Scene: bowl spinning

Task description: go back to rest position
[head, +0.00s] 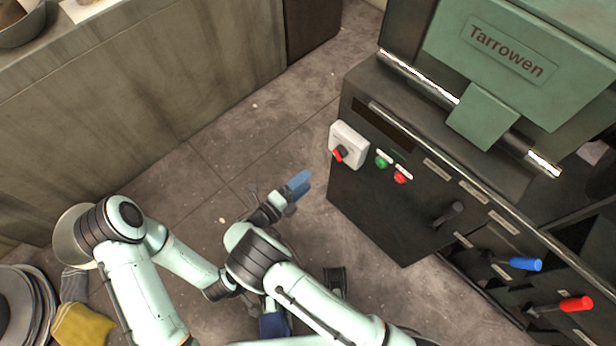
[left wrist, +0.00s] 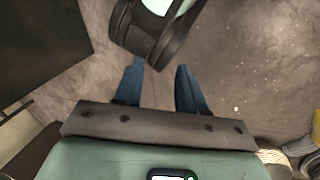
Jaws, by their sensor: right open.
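My right gripper (head: 299,184) has blue fingers and hangs over the bare floor, left of the dark machine. It is open, and nothing shows in it. My left arm comes in from the left and bends down toward the bottom middle of the head view, where its blue fingers are partly hidden by arm links. In the left wrist view, my left gripper (left wrist: 159,68) has its two blue fingers apart with only floor between them. A dark ringed arm link of mine shows just beyond the fingertips there.
A dark machine (head: 385,215) with a green "Tarrowen" head (head: 525,60), switches and coloured levers stands at right. A counter (head: 150,90) with a bowl (head: 18,22) runs along the upper left. Stacked discs (head: 18,310) and a yellow cloth (head: 85,328) lie lower left. Floor between is clear.

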